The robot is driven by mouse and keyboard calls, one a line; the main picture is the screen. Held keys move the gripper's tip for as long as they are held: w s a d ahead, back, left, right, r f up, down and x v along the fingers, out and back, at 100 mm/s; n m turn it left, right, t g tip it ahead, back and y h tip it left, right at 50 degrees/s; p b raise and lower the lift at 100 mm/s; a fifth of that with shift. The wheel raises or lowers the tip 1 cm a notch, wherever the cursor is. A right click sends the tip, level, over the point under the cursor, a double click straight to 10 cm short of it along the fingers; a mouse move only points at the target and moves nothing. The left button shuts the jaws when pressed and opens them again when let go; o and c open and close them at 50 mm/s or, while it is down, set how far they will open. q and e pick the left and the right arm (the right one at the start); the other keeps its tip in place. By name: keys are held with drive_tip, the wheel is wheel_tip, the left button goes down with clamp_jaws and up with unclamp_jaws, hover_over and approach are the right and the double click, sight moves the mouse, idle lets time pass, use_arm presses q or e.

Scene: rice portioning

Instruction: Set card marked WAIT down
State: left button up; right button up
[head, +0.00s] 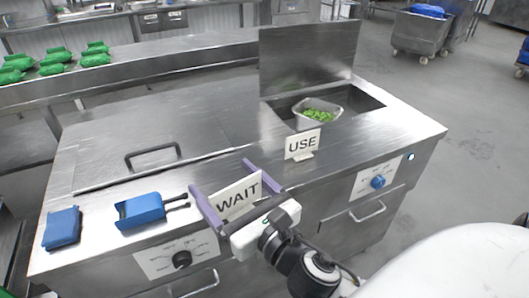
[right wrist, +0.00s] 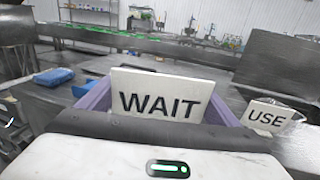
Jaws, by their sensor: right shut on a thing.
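The white card marked WAIT (head: 239,194) is between the purple fingers of my right gripper (head: 221,180), over the front part of the steel counter. In the right wrist view the WAIT card (right wrist: 160,92) stands nearly upright, its lettering facing the camera. The gripper is shut on it. I cannot tell whether the card's lower edge touches the counter. A second card, marked USE (head: 302,144), stands in front of the open well, to the right of my gripper; it also shows in the right wrist view (right wrist: 268,117). My left gripper is not in view.
The steel counter (head: 110,172) has a raised lid (head: 309,55) behind a well holding a pan of green food (head: 319,114). A blue scoop-like box (head: 139,211) and a blue block (head: 62,228) lie at left.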

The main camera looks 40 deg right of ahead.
drive_tip(key=w+d+m+h, duration=0.1)
drive_tip(key=w+d+h, duration=0.1)
drive_tip(key=w+d, duration=0.5)
drive_tip(key=m+h+b, duration=0.2)
drive_tip(key=b, duration=0.1)
hover_over(235, 166)
wheel_tip(235, 166, down, 3)
drive_tip(key=shift+r+g, duration=0.15)
drive_tip(key=shift+g, duration=0.15)
drive_tip(key=shift+f+b, duration=0.75)
drive_tip(key=shift+f, duration=1.55)
drive_tip(key=shift+n, duration=0.3)
drive_tip(key=o, duration=0.9)
